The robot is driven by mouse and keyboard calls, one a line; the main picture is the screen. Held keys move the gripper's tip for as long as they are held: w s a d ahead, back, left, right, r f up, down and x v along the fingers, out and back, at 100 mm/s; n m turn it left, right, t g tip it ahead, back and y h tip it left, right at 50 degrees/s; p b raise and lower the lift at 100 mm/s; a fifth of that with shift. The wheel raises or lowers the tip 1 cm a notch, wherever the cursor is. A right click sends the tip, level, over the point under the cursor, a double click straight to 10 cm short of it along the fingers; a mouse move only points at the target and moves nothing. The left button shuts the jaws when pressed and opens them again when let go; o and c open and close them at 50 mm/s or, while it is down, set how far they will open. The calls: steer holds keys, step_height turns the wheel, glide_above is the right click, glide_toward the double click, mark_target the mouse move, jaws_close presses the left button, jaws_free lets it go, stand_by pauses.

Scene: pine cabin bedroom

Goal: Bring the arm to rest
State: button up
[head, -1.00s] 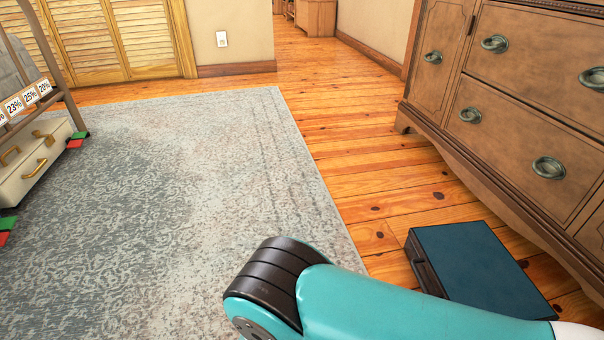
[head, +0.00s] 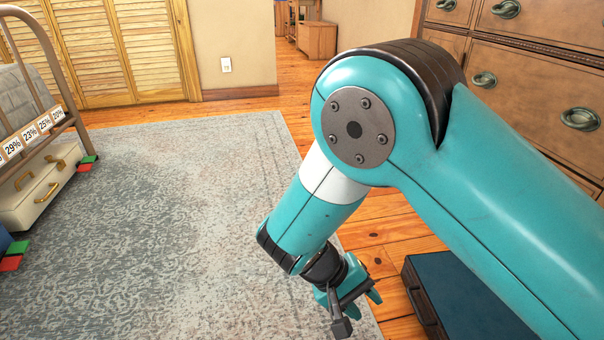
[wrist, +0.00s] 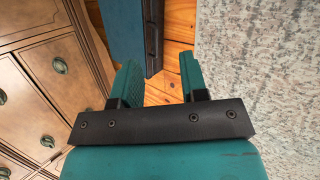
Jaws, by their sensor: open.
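My arm reaches in from the right in the head view, bent at a large teal joint, with its forearm hanging down to the left. My gripper (head: 358,299) is at the lower end, pointing down above the rug's right edge. In the wrist view my gripper (wrist: 158,84) shows two teal fingers spread apart with nothing between them. Floorboards and part of a dark blue case (wrist: 124,32) show beyond the fingers. My gripper is apart from the case, which also lies on the floor in the head view (head: 465,290), partly hidden by my arm.
A grey patterned rug (head: 150,220) covers the floor at left. A wooden dresser (head: 540,75) stands at right. At left are a bed frame (head: 60,80) and a cream suitcase (head: 35,195) beneath it. Open floorboards (head: 300,95) run back past the wall.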

step_height(320, 180, up, 22)
steer(key=s+d+n+y+p, duration=0.2)
steer(key=d+y+p, duration=0.1)
steer(key=y+p, duration=0.35)
steer(key=s+r+n+t+y+p, duration=0.1)
steer(key=s+r+y+p, duration=0.2)
steer(key=s+r, duration=0.45)
steer(key=s+r+n+y+p, duration=0.2)
steer(key=s+r+y+p, duration=0.15)
steer(key=r, duration=0.75)
step_height(320, 180, up, 37)
steer(key=p, duration=3.8)
steer(key=shift+d+r+m+h, duration=0.2)
steer(key=shift+d+m+h, duration=0.1)
steer(key=shift+d+h, duration=0.1)
